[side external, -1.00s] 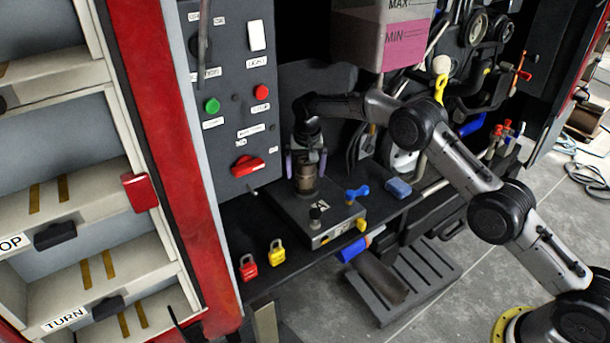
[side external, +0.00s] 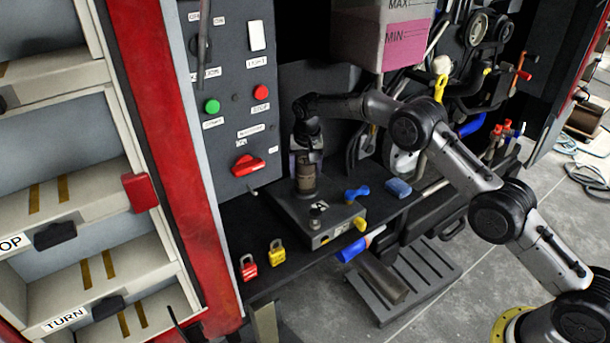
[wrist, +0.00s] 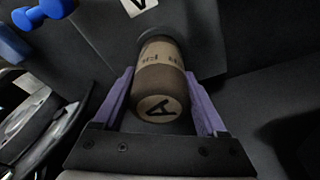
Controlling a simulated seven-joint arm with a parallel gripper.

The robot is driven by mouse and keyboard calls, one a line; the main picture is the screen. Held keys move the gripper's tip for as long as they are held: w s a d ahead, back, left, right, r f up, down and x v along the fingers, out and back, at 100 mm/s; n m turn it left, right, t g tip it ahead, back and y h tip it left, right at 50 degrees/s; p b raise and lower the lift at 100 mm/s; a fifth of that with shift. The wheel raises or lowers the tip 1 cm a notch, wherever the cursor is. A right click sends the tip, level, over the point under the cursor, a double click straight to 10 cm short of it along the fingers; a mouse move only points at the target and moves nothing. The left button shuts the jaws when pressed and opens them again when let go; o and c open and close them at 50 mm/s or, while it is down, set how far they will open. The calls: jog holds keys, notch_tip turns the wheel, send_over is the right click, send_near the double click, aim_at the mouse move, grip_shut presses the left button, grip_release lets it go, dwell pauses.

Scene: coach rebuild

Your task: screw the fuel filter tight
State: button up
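The fuel filter (side external: 306,179) is a brown cylinder with a lighter printed band. It stands upright on the dark block (side external: 325,233) on the shelf. In the wrist view the filter (wrist: 160,88) shows a letter A on its near end, and its far end meets a dark round seat. My gripper (side external: 306,166) is above the filter and reaches down around it. In the wrist view its purple fingers (wrist: 160,72) lie along opposite sides of the filter and look closed against it. Any small gap at the fingertips is hard to see.
A blue wing-shaped part (side external: 357,193) and a blue block (side external: 398,188) lie right of the filter. Red (side external: 249,268) and yellow (side external: 277,253) padlocks lie at the front left. The control panel (side external: 232,110) rises close behind and left. A pink-filled tank (side external: 384,38) hangs above.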

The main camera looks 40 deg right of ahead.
jog(key=shift+r, duration=0.1)
grip_shut()
jog(key=m, duration=0.5)
jog(key=shift+g+h, duration=0.3)
jog(key=shift+g, duration=0.1)
jog(key=shift+m, duration=0.5)
